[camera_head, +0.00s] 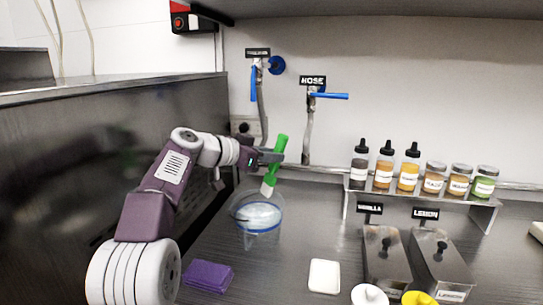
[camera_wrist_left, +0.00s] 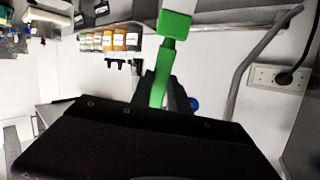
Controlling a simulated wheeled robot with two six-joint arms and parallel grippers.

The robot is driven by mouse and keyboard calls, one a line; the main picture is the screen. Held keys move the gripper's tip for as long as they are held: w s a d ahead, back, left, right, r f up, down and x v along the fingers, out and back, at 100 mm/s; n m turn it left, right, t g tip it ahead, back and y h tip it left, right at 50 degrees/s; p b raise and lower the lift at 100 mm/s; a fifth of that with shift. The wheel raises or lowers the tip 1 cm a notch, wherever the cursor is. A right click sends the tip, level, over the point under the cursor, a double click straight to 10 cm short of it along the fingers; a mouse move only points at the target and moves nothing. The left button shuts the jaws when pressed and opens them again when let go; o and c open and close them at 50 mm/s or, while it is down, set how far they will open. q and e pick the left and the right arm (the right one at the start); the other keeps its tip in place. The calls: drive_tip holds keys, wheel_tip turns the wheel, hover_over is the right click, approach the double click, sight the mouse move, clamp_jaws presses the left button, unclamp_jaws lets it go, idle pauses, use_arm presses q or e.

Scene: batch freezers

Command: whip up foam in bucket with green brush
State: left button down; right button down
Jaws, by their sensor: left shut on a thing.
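My left gripper (camera_head: 268,157) is shut on the green brush (camera_head: 276,158). The brush is tilted, with its green handle up and its pale bristle end down. The bristles are above or at the bucket's far rim; I cannot tell whether they touch anything. In the left wrist view the green brush (camera_wrist_left: 168,55) stands between the dark fingers of the left gripper (camera_wrist_left: 165,92). The clear bucket (camera_head: 262,236) with a blue rim stands on the counter and holds whitish content. My right gripper is not in view.
A purple sponge (camera_head: 208,276) and a white block (camera_head: 324,276) lie on the counter (camera_head: 285,255). A rack (camera_head: 420,194) with several bottles and jars stands at the right, behind two metal containers (camera_head: 388,262). Taps with blue handles (camera_head: 325,95) are on the back wall.

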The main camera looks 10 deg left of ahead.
sight(278, 138)
use_arm(q)
wheel_tip(278, 138, up, 5)
drive_tip(key=p, duration=0.4)
drive_tip(key=shift+r+p, duration=0.15)
drive_tip(key=shift+p, duration=0.2)
